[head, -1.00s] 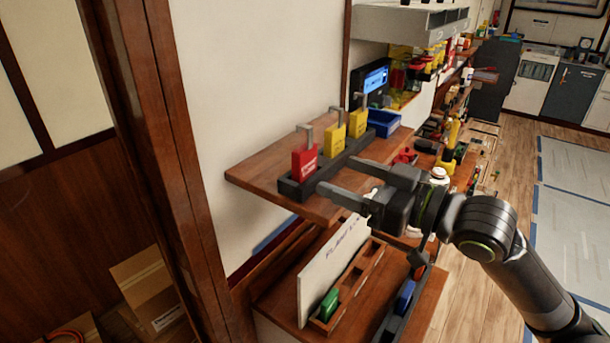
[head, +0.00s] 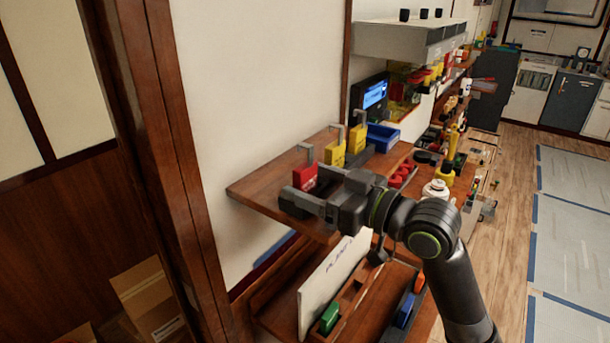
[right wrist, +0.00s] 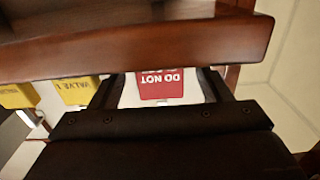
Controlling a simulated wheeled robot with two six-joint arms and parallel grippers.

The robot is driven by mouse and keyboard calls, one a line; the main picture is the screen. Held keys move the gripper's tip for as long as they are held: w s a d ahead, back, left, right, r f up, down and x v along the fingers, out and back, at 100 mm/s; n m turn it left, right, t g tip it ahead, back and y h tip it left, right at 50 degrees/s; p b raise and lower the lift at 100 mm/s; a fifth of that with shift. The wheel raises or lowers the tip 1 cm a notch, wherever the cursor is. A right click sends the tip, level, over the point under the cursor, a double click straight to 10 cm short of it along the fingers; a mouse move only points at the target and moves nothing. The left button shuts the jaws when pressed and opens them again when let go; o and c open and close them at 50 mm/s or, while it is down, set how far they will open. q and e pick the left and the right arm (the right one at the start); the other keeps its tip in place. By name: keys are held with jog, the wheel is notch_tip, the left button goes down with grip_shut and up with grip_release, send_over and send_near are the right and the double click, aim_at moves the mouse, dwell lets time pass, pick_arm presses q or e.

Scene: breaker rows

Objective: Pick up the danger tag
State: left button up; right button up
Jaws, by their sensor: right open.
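The red danger tag (head: 304,177) hangs from a grey hook at the near end of a dark rack on the wooden shelf (head: 252,187). In the right wrist view the tag (right wrist: 161,86) shows upside down with white lettering reading "DO NOT". My right gripper (head: 300,188) is open at the tag, and its fingers partly hide it in the head view. In the right wrist view the right gripper's fingers (right wrist: 160,88) stand on either side of the tag, with gaps showing. My left gripper is not in view.
Two yellow tags (head: 337,155) hang farther along the rack. A blue bin (head: 383,137) stands behind them. Below the shelf are a white sign board (head: 330,285) and a green block (head: 330,317). The shelf edge (right wrist: 130,45) crosses the right wrist view.

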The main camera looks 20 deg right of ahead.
jog(key=shift+x, duration=0.95)
jog(key=c, duration=1.1)
jog(key=shift+o, duration=0.2)
